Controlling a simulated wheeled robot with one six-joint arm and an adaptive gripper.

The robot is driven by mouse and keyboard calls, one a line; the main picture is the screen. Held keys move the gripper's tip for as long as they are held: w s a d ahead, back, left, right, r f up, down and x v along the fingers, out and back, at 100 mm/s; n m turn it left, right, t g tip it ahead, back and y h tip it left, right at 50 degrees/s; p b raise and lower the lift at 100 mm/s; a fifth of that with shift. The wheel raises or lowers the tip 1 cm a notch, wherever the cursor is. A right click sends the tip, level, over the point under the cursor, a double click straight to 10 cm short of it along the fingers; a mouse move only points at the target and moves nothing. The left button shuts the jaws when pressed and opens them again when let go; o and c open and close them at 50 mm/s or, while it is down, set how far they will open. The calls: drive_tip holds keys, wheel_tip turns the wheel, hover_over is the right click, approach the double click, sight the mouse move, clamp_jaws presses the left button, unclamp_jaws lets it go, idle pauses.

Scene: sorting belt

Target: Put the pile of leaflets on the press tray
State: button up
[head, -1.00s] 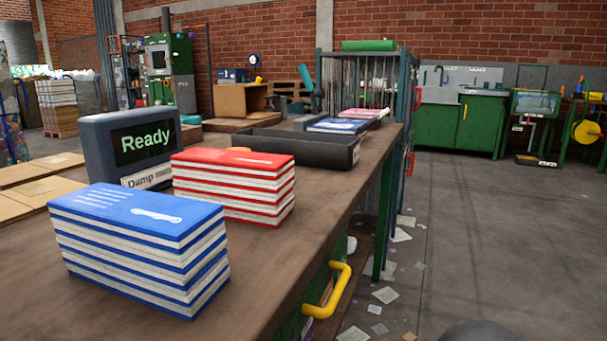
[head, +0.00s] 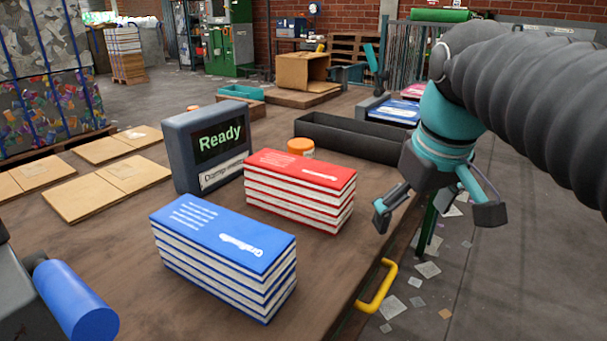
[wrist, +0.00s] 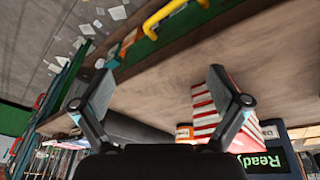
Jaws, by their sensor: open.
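A stack of blue-covered leaflets (head: 224,233) with banded white sides lies at the front of the workbench. A stack of red-covered leaflets (head: 300,172) lies just behind it; it also shows in the wrist view (wrist: 204,118), partly behind a finger. My gripper (head: 436,214) is open and empty, to the right of the red stack at the bench's right edge. Its spread fingers show in the wrist view (wrist: 160,100). A long black open tray (head: 325,138) lies behind the red stack. I cannot tell which holder is the press tray.
A grey display (head: 218,145) reading "Ready" stands left of the red stack. An orange-lidded jar (head: 301,147) stands behind that stack. A yellow handle (head: 378,288) sticks out from the bench front.

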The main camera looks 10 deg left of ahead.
sight(298, 181)
drive_tip(key=w+a+r+n, duration=0.1)
drive_tip(key=a+r, duration=0.2)
drive_tip(key=w+a+r+n+g+p, duration=0.1)
drive_tip(key=w+a+r+n, duration=0.1)
drive_tip(key=a+r, duration=0.1)
drive_tip(key=w+a+r+n, duration=0.1)
drive_tip(key=a+r, duration=0.2)
drive_tip(key=a, duration=0.1)
drive_tip(key=shift+w+a+n+g, duration=0.15)
drive_tip(key=shift+w+n+g, duration=0.15)
drive_tip(key=shift+g, duration=0.1)
drive_tip(key=a+r+n+g, duration=0.1)
drive_tip(key=a+r+n, duration=0.2)
drive_tip(key=a, duration=0.5)
drive_tip(key=shift+h, duration=0.4)
wheel_tip(298, 181, down, 8)
drive_tip(key=shift+f+b, duration=0.2)
drive_tip(key=shift+b, duration=0.1)
drive_tip(key=shift+w+d+f+b, duration=0.1)
drive_tip(key=shift+f+b, duration=0.1)
drive_tip(key=shift+f, duration=0.7)
drive_tip(key=shift+w+f+b, duration=0.15)
drive_tip(key=shift+f, duration=0.7)
drive_tip(key=shift+w+d+f+b, duration=0.1)
drive_tip(key=shift+f+b, duration=0.1)
drive_tip(key=shift+f, duration=0.7)
drive_tip(key=shift+r, duration=0.1)
drive_tip(key=c, duration=1.7)
